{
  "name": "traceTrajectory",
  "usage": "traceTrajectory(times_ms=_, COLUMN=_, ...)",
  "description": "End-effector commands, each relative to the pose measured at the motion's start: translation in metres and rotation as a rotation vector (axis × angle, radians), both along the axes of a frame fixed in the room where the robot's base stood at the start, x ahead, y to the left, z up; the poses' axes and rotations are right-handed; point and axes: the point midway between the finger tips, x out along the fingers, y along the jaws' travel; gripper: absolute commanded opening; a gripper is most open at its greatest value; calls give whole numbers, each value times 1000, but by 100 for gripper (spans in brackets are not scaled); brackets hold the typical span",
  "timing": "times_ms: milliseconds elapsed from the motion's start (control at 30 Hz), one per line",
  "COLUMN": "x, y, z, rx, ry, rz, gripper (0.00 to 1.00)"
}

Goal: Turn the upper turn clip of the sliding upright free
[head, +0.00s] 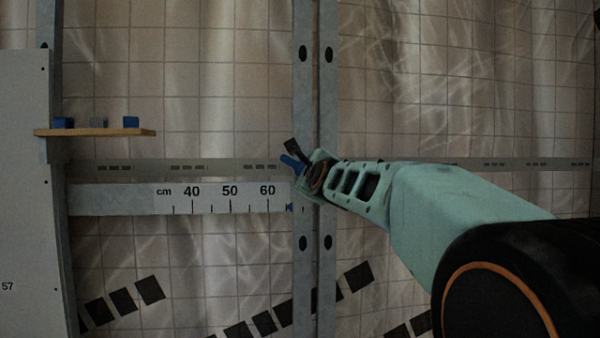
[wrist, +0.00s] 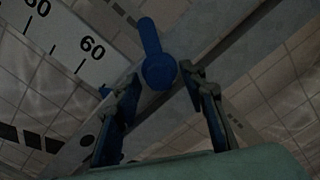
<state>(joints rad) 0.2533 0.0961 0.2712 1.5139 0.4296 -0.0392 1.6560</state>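The blue turn clip (wrist: 156,62) shows in the wrist view, with a round hub and a lever pointing up and slightly left in the picture. It sits on the grey sliding upright (head: 302,90). My gripper (wrist: 160,73) is open, its two fingertips on either side of the hub with small gaps. Nothing is visibly held. In the head view my gripper (head: 294,155) is at the upright, just above the ruler's height. A blue patch there may be the clip or a finger pad; I cannot tell which. My gripper hides part of the upright.
A centimetre ruler strip (head: 230,198) runs left of the upright, with a small blue pointer (head: 289,207) at its right end. A wooden shelf (head: 145,132) holds small blue and grey blocks at left. A grey panel (head: 25,220) stands at far left. A slotted rail (head: 480,163) crosses behind.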

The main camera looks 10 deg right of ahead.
Motion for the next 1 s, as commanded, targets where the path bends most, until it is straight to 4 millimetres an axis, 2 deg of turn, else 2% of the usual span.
traceTrajectory(times_ms=533, x=1, y=1, z=4, rx=0, ry=2, rz=1, gripper=39)
traceTrajectory(times_ms=1000, x=0, y=2, z=23, rx=0, ry=-2, rz=2, gripper=39)
